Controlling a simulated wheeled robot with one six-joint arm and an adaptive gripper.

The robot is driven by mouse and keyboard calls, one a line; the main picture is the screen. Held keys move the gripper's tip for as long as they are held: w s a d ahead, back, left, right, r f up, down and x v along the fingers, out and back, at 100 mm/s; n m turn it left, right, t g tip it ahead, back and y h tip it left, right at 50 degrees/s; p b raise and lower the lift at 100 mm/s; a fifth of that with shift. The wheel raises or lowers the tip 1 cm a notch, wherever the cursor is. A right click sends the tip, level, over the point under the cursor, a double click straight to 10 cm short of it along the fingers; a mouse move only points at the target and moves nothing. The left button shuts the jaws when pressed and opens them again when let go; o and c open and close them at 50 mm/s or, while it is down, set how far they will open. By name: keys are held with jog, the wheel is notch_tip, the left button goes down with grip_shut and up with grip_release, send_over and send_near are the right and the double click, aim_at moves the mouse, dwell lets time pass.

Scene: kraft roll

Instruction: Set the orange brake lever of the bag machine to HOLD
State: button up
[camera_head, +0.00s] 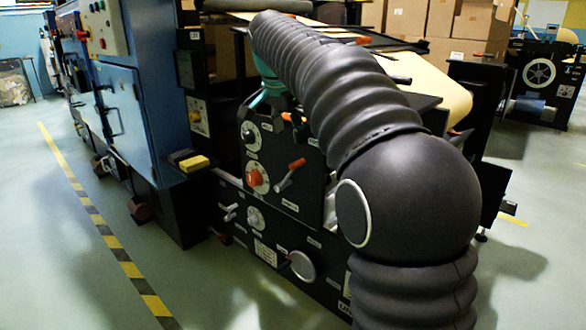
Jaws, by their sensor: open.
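The bag machine's dark side panel (262,205) carries several controls. A lever with an orange grip (297,164) and a grey shaft slants up to the right. To its left is a round orange knob (256,179) on a pale dial. Another small orange part (294,118) shows higher up, beside my arm. I cannot read the labels, so which one is the brake lever and where HOLD lies is unclear. My gripper (272,92), partly seen as teal parts, is at the upper panel near the higher orange part. It is open; my black arm hides much of it, and contact cannot be told.
A blue cabinet (125,95) stands left of the panel, with a yellow block (194,163) at its corner. Brown paper (435,82) runs behind my arm. Cardboard boxes (455,25) are stacked at the back. The floor on the left, with a striped line (110,240), is clear.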

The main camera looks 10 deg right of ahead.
aim_at(295, 165)
jog(key=b+x, duration=0.1)
jog(key=x, duration=0.3)
jog(key=b+x, duration=0.1)
jog(key=x, duration=0.4)
jog(key=b+x, duration=0.1)
jog(key=x, duration=0.3)
jog(key=shift+w+f, duration=0.2)
jog(key=shift+w, duration=0.2)
grip_shut()
